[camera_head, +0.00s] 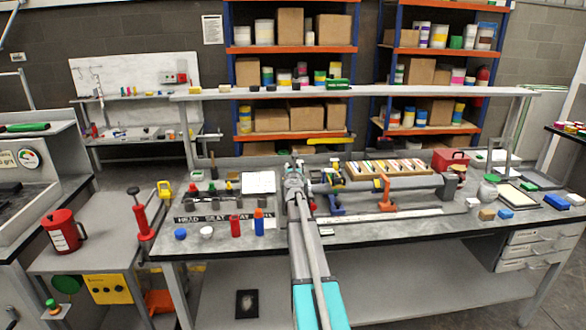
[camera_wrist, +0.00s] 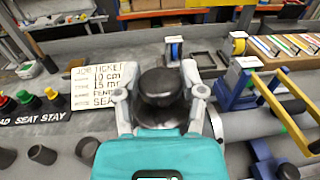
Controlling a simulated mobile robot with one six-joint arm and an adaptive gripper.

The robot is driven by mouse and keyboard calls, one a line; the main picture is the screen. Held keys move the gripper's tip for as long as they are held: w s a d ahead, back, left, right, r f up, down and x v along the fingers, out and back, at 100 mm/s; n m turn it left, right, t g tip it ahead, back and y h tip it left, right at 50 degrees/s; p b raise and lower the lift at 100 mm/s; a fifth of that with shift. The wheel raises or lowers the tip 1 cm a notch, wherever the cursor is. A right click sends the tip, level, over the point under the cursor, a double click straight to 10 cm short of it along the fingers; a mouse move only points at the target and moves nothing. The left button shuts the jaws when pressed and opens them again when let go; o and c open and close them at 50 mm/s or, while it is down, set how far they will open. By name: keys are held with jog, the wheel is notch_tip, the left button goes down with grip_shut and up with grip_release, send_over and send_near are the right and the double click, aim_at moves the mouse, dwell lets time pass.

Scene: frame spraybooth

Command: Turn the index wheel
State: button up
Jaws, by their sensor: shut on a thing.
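The index wheel (camera_wrist: 160,88) looks like a dark, round knob with a domed top, seen in the wrist view on the grey bench. My gripper (camera_wrist: 156,80) has one finger on each side of it and is shut on it. In the head view my gripper (camera_head: 296,172) reaches over the middle of the bench, and the arm and gripper hide most of the wheel there. I cannot tell from the picture how far the wheel is turned.
Left of the gripper stand a job ticket (camera_wrist: 100,85), red, yellow and green topped pieces (camera_wrist: 28,98), and dark cups (camera_wrist: 42,154). Close on the right are a blue clamp-like fixture (camera_wrist: 235,90) and a grey tube (camera_wrist: 250,122). A red and a blue bottle (camera_head: 259,224) stand near the front edge.

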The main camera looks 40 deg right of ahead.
jog(key=n+t+y, duration=0.1)
jog(key=n+y, duration=0.1)
jog(key=y, duration=0.1)
jog(key=n+t+y, duration=0.1)
jog(key=n+y, duration=0.1)
jog(key=y, duration=0.1)
jog(key=n+t+y, duration=0.1)
jog(key=n+y, duration=0.1)
jog(key=y, duration=0.1)
jog(key=shift+w+d+n+t+y, duration=0.15)
jog(key=shift+d+n+t+y, duration=0.05)
jog(key=shift+n+t+y, duration=0.1)
jog(key=shift+a+n+y, duration=0.1)
jog(key=shift+n+y, duration=1.4)
jog(key=shift+y, duration=1.3)
jog(key=o, duration=1.1)
jog(key=shift+n, duration=0.3)
jog(key=shift+o, duration=0.2)
jog(key=shift+a, duration=0.1)
jog(key=shift+s, duration=0.2)
jog(key=v, duration=1.1)
jog(key=shift+s+r, duration=0.25)
jog(key=shift+s, duration=0.1)
